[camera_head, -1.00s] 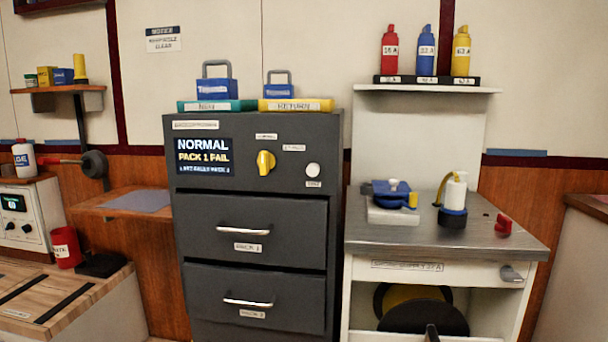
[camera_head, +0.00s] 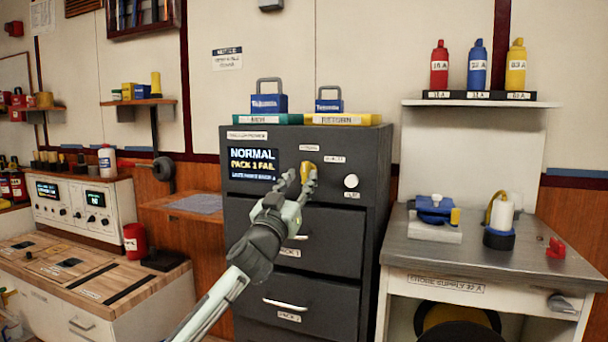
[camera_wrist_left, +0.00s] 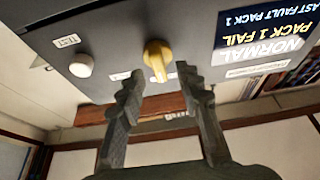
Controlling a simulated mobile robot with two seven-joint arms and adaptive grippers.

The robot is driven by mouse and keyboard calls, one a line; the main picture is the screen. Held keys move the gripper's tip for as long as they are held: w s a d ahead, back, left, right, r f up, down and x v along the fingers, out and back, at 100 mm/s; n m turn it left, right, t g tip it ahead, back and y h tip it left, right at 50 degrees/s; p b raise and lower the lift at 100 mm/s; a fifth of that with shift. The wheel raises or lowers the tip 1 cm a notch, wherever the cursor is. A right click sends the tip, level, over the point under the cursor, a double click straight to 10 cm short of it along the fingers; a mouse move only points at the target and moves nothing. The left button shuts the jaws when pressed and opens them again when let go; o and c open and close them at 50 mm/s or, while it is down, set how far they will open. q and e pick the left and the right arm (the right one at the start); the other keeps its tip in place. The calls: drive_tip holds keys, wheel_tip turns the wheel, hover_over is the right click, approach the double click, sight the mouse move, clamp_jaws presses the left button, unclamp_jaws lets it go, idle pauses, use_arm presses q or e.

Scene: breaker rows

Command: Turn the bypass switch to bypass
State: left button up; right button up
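The yellow bypass switch knob (camera_head: 307,167) sits on the upper front of the dark grey cabinet (camera_head: 237,202), right of a screen (camera_head: 254,164) reading NORMAL and PACK 1 FAIL. My left gripper (camera_head: 298,180) is open in front of it and partly covers it. In the left wrist view, which is upside down, the knob (camera_wrist_left: 157,58) shows just beyond the gap between the two open fingertips (camera_wrist_left: 157,80), with nothing held. Whether a finger touches it I cannot tell. My right gripper is not in view.
A round white TEST button (camera_head: 351,181) is right of the knob. Drawer handles (camera_head: 291,304) stick out below. Blue cases (camera_head: 268,103) stand on the cabinet. A metal-topped bench (camera_head: 450,255) is at the right, a wooden-topped counter (camera_head: 60,252) at the left.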

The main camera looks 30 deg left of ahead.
use_arm(q)
drive_tip(key=shift+x, duration=0.9)
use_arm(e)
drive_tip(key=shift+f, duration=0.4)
use_arm(q)
drive_tip(key=shift+c, duration=0.4)
clamp_jaws()
